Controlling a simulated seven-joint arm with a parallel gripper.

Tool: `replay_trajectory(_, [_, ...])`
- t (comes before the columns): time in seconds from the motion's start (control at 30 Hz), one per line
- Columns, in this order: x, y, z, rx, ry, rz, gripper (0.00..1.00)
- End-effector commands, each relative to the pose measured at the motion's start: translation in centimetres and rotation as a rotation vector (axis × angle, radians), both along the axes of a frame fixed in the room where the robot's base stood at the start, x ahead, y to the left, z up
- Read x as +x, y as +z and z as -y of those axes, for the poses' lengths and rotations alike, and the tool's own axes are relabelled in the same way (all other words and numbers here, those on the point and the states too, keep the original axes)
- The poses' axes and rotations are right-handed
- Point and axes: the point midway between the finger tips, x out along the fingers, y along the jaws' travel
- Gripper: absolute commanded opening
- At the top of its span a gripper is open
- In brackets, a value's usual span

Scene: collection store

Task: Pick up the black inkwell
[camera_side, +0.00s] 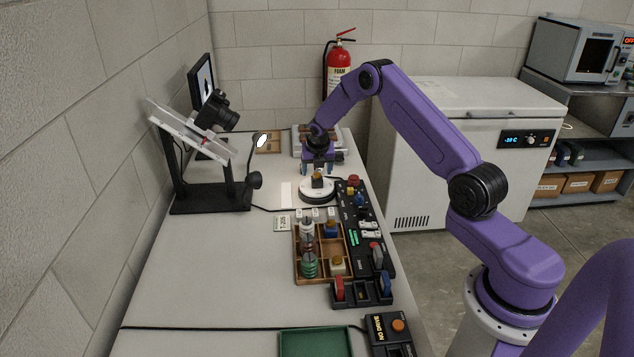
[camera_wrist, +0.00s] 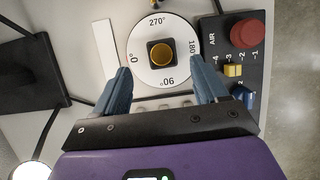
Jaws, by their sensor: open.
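The black inkwell (camera_wrist: 151,46) is a small dark square block with a round amber top. It stands on the white turntable (camera_wrist: 133,35), which has angle marks. In the side view the inkwell (camera_side: 317,183) shows on the turntable (camera_side: 318,195) at the far part of the bench. My gripper (camera_wrist: 160,68) is open, with its two blue fingers spread wide. In the wrist view the inkwell lies between the fingertip lines, a little beyond them. In the side view my gripper (camera_side: 317,168) is just above the inkwell. Contact is not visible.
A black control panel (camera_wrist: 247,62) with a red button (camera_wrist: 249,33) lies right of the turntable. A wooden tray (camera_side: 297,270) holds a blue inkwell (camera_side: 331,230) and other small items.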

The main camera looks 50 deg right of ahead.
Motion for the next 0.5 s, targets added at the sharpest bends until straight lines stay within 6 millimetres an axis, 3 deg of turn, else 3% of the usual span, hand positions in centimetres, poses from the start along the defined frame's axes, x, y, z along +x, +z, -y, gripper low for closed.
replay_trajectory(0.3, [0.9, -3.6, 1.3, 0.001, -0.001, -0.002, 0.72])
replay_trajectory(0.5, [1.2, -4.4, 1.6, 0.001, -0.001, 0.000, 0.72])
